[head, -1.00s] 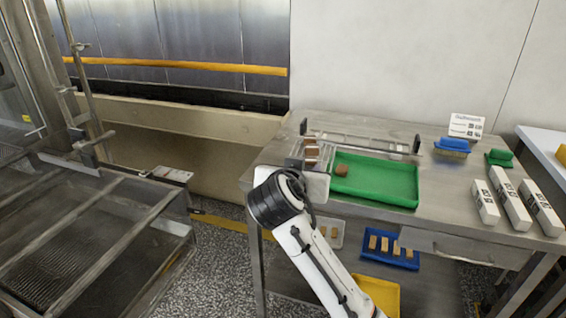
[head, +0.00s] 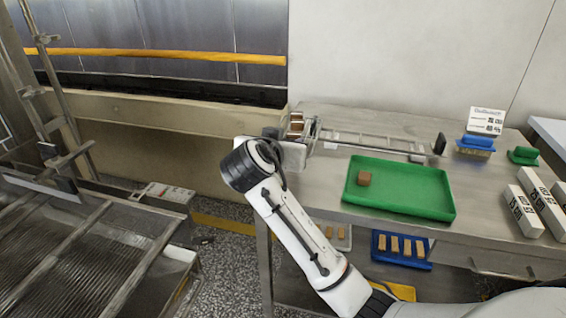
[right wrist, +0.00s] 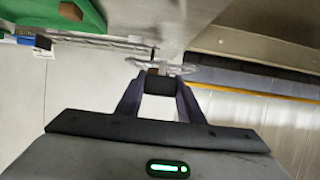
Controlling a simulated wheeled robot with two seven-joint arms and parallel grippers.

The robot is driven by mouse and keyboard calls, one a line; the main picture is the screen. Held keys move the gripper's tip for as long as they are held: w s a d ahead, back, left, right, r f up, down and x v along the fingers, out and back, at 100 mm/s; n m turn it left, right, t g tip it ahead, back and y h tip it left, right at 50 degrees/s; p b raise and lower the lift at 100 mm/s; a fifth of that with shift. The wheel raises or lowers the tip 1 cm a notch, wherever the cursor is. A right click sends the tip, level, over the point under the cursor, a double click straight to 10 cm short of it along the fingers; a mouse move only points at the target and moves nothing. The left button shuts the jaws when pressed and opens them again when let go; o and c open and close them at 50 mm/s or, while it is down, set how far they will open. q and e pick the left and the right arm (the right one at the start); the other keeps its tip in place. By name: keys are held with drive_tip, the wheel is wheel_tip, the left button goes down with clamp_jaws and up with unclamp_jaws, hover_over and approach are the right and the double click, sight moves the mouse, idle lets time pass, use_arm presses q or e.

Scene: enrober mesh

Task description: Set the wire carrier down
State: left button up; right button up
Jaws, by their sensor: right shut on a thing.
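The wire carrier (head: 312,130) is at the table's back left corner, with brown pieces in it. My right gripper is hidden behind its own wrist in the head view. In the right wrist view, my right gripper (right wrist: 158,86) is shut on a dark grip part of the carrier, and the carrier's wires (right wrist: 180,71) show just beyond the fingertips. Whether the carrier touches the table cannot be told. My left gripper is not in view.
A long metal rail frame (head: 375,143) with a dark end plate lies to the right of the carrier. A green tray (head: 415,205) holds one brown piece (head: 364,179). A mesh conveyor (head: 60,250) is at left.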

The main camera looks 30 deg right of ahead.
drive_tip(key=f, duration=0.4)
drive_tip(key=shift+s+f, duration=0.3)
drive_tip(key=shift+w+f, duration=0.1)
drive_tip(key=shift+f, duration=2.45)
drive_tip(key=o, duration=1.1)
